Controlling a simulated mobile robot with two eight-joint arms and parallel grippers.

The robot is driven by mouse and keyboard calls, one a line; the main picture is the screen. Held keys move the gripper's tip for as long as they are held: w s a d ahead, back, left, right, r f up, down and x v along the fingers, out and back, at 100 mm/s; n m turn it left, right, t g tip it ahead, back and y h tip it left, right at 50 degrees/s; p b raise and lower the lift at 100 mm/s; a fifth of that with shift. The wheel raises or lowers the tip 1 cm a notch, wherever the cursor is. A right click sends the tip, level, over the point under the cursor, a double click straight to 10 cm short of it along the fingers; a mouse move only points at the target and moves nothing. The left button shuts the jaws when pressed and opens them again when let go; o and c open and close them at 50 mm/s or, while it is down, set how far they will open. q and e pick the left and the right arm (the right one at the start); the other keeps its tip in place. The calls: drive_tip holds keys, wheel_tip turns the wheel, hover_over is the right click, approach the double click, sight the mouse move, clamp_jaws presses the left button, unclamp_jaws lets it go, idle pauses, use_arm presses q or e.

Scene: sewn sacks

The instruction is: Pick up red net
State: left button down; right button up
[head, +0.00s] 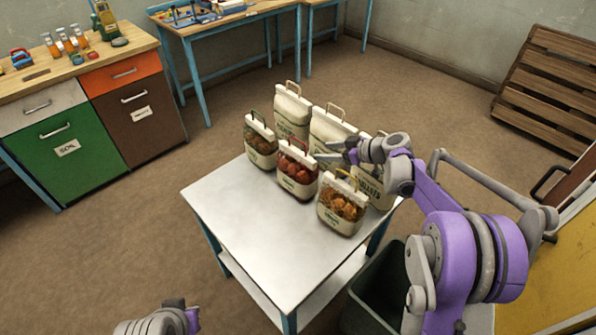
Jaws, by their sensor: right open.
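The red net (298,170) is a small sack with red contents, a pale label and a red handle on top. It stands upright in the front row on the white table, between a greenish-brown net and an orange net. My right gripper (326,157) comes in from the right, with its open fingers pointing left. In the picture its fingertips are just right of the red net's top; I cannot tell whether they touch it. Only a grey and purple part of my left arm shows at the bottom edge; its fingers are out of view.
The greenish-brown net (261,142) and orange net (342,208) flank the red one. Tall cream sacks (291,112) stand close behind. The white table (250,230) is bare at its front left. A dark bin (375,300) stands at its right front.

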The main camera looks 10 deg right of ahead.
sight(302, 154)
drive_tip(key=x, duration=0.4)
drive_tip(key=shift+w+a+f, duration=0.15)
drive_tip(key=shift+a, duration=0.15)
drive_tip(key=x, duration=0.5)
drive_tip(key=shift+a+f+p, duration=0.1)
drive_tip(key=shift+a+p, duration=0.1)
drive_tip(key=shift+p, duration=0.15)
drive_tip(key=shift+s, duration=0.35)
drive_tip(key=c, duration=0.4)
clamp_jaws()
